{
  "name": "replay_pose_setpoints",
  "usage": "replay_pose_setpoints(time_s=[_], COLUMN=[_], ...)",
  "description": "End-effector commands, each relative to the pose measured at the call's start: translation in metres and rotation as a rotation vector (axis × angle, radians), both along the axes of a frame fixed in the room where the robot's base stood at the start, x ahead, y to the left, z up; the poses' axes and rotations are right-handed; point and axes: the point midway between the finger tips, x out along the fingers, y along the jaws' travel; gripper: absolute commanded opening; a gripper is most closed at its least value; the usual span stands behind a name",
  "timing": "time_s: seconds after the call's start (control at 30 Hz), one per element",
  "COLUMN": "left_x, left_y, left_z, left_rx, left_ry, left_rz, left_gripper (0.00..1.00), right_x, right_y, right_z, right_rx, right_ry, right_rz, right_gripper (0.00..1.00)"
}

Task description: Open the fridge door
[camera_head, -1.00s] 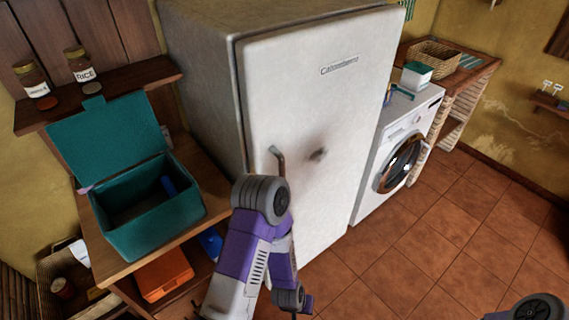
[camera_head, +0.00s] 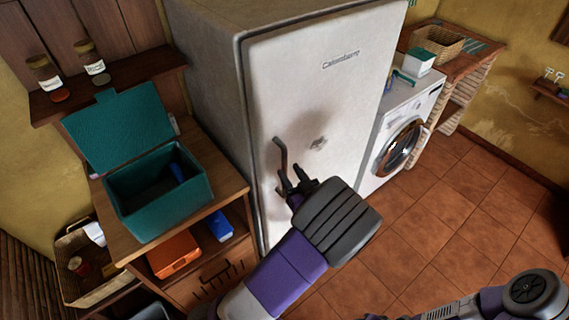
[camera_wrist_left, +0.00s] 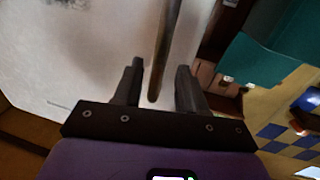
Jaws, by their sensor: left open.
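The fridge (camera_head: 340,90) stands upright with its pale door shut. A dark vertical bar handle (camera_head: 281,155) is on the door's left side. My left gripper (camera_head: 291,175) is open at the handle's lower end. In the left wrist view the handle (camera_wrist_left: 168,40) runs down between the two spread fingers (camera_wrist_left: 160,70), with a gap on each side. I cannot tell how deep the handle sits between them. My right arm (camera_head: 500,300) shows at the lower right; its gripper end is at the bottom edge and unclear.
A wooden cabinet (camera_head: 235,180) with an open teal box (camera_head: 160,200) stands left of the fridge. A washing machine (camera_head: 408,130) stands to its right. The tiled floor (camera_head: 450,210) in front of the fridge is clear.

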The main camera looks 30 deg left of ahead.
Motion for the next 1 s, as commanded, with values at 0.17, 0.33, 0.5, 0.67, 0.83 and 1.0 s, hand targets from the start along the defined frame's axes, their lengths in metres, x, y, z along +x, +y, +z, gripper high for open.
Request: replay_pose_setpoints(time_s=[0.17,0.33,0.5,0.67,0.83,1.0], left_x=[0.016,0.024,0.025,0.025,0.025,0.025], left_y=[0.024,0.035,0.037,0.037,0.037,0.037], left_z=[-0.001,-0.001,0.000,-0.001,-0.001,-0.001], left_rx=[-0.001,-0.002,-0.002,-0.002,-0.002,-0.002], left_ry=[0.000,0.001,0.001,0.002,0.002,0.002], left_rz=[0.002,0.000,-0.002,-0.002,-0.002,-0.002], left_gripper=[0.41,0.41,0.41,0.36,0.10,0.00], right_x=[0.000,0.000,0.000,0.000,0.000,0.000], right_y=[0.000,0.000,0.000,0.000,0.000,0.000], right_z=[-0.003,-0.003,-0.003,-0.003,-0.003,-0.003], right_rx=[0.000,0.000,0.000,0.000,0.000,0.000], right_ry=[0.000,0.000,0.000,0.000,0.000,0.000], right_rz=[0.000,0.000,0.000,0.000,0.000,0.000], right_gripper=[0.43,0.43,0.43,0.43,0.43,0.43])
